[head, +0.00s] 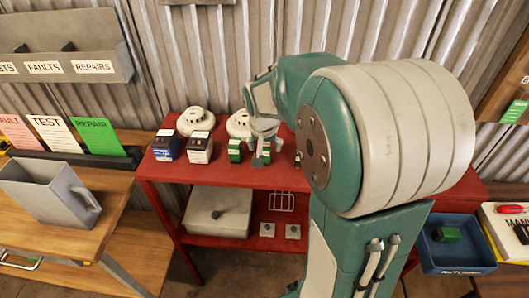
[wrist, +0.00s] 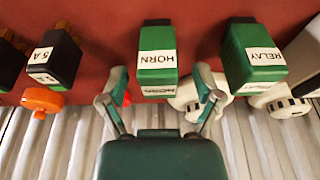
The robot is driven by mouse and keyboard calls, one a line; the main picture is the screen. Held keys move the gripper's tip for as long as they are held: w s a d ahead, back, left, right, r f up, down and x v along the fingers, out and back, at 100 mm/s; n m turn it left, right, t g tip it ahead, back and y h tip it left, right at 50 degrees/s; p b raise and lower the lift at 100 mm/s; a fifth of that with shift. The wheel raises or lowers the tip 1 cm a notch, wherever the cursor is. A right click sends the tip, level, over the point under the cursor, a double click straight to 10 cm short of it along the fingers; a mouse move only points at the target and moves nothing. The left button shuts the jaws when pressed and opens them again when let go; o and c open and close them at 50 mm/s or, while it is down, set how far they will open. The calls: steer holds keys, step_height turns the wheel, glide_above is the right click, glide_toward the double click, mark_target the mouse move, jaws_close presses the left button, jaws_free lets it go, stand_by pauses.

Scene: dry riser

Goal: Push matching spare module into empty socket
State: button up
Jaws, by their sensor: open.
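In the wrist view, my gripper (wrist: 160,92) is open, with one finger on each side of the far end of a green module marked HORN (wrist: 157,70). I cannot tell whether the fingers touch it. A green module marked RELAY (wrist: 257,60) stands to its right, and a dark module marked 5 A (wrist: 55,60) to its left. In the head view, my gripper (head: 262,152) is over the red shelf (head: 165,178), at the right one of two green modules (head: 235,150). Another green module (head: 447,234) lies in a blue bin (head: 455,262). No empty socket shows clearly.
White round detectors (head: 196,121) stand behind the modules, near the corrugated wall (head: 215,60). A blue module (head: 166,145) and a black-and-white one (head: 200,149) are left on the shelf. My arm hides the shelf's right part.

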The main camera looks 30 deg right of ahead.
steer(key=shift+x, duration=0.9)
jaws_close()
steer(key=shift+r, duration=0.3)
step_height(320, 180, up, 2)
steer(key=shift+r, duration=0.2)
steer(key=s+d+r, duration=0.2)
steer(key=s+r, duration=0.8)
steer(key=s, duration=0.4)
steer(key=shift+d, duration=0.4)
